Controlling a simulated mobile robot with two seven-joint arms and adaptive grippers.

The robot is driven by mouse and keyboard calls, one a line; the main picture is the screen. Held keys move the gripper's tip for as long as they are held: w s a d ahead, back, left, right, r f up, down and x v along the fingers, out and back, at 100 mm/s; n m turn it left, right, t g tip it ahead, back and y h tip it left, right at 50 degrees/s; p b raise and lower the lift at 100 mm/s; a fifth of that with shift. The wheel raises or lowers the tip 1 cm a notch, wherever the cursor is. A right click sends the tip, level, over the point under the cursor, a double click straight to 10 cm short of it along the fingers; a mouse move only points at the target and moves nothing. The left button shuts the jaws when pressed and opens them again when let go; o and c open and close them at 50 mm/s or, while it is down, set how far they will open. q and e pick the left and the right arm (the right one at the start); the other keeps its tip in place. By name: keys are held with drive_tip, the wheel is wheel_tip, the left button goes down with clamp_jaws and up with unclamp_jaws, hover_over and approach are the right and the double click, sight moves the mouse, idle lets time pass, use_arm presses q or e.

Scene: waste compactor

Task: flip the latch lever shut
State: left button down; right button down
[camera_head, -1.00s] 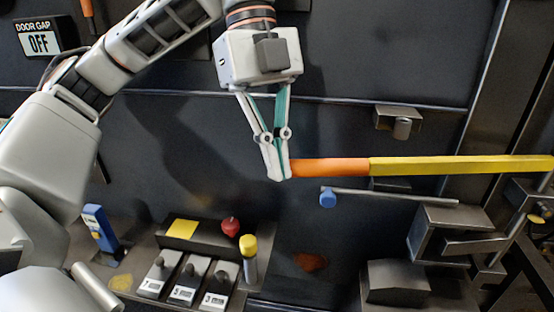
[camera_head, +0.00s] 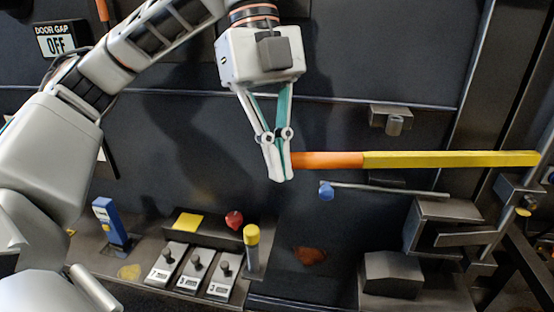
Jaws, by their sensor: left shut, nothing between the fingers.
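The latch lever is a long bar with a yellow shaft (camera_head: 450,159) and an orange grip end (camera_head: 328,160), lying nearly level at the right in the head view. My left gripper (camera_head: 281,177) points down at the lever's left, orange end. Its fingers are shut with nothing between them, and the fingertips are beside the orange tip, touching it or very close; I cannot tell which. The lever's right end is by the metal frame at the far right. My right gripper is not in view.
A thin rod with a blue knob (camera_head: 326,191) runs just below the lever. A control box with several switches (camera_head: 198,264), a red button (camera_head: 234,220) and a yellow-capped post (camera_head: 252,248) stands below. A "DOOR GAP OFF" sign (camera_head: 61,40) hangs top left. Metal brackets (camera_head: 445,226) crowd the right.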

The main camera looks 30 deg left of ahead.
use_arm(q)
drive_tip(key=w+v, duration=0.1)
drive_tip(key=v, duration=0.8)
drive_tip(key=shift+w+d+r, duration=0.25)
drive_tip(key=shift+w, duration=0.2)
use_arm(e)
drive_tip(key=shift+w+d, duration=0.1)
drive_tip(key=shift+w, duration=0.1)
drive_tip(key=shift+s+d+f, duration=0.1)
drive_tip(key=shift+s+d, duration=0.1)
use_arm(q)
drive_tip(key=shift+s, duration=0.1)
